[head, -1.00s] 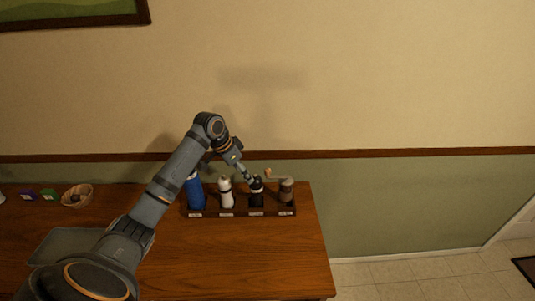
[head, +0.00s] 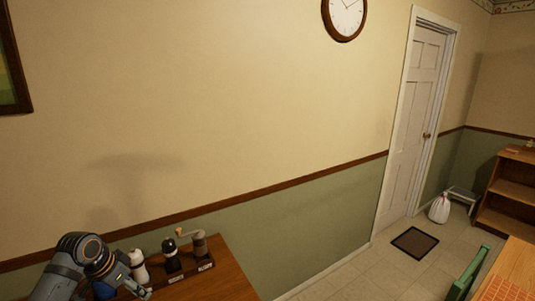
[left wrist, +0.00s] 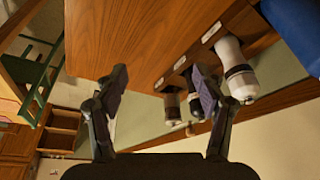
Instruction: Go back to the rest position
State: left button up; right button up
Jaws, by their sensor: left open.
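My left gripper (head: 138,290) is low at the left of the head view, in front of the counter rack. In the left wrist view its two fingers (left wrist: 160,88) are spread apart with nothing held between them. The rack (head: 203,267) holds a white bottle (head: 139,268), a black bottle (head: 172,262) and a brown grinder (head: 200,246) with a crank handle. The left wrist view also shows a blue bottle (left wrist: 297,30) at the upper right. The gripper and arm partly cover the white bottle in the head view. My right gripper is not in view.
The wooden counter (head: 232,283) has bare room right of the rack. Beyond its edge is open tiled floor (head: 365,275) with a dark mat (head: 415,242). A door (head: 408,125), a white bag (head: 440,208), a shelf (head: 505,195) and a green chair (head: 467,275) stand farther right.

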pick_arm(q)
jog(key=s+d+f, duration=0.5)
jog(key=d+f, duration=0.2)
jog(key=f, duration=0.1)
jog(key=s+d+f+n+y, duration=0.1)
jog(key=s+d+n, duration=0.15)
jog(key=s, duration=0.65)
jog(key=s+d+f+n+y, duration=0.1)
jog(key=s+d+n+y, duration=0.15)
jog(key=s, duration=0.65)
notch_tip(320, 180, down, 26)
jog(key=s+a+g, duration=0.1)
jog(key=a, duration=0.1)
jog(key=s+f+g, duration=0.1)
jog(key=s+f, duration=1.7)
jog(key=s, duration=0.1)
jog(key=shift+a+g+h+b, duration=0.3)
jog(key=shift+a+h+b, duration=0.1)
jog(key=shift+a+h, duration=0.05)
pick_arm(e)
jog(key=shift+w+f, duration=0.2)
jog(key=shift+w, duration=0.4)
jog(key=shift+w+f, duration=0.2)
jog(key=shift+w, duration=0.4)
pick_arm(q)
jog(key=shift+s, duration=0.1)
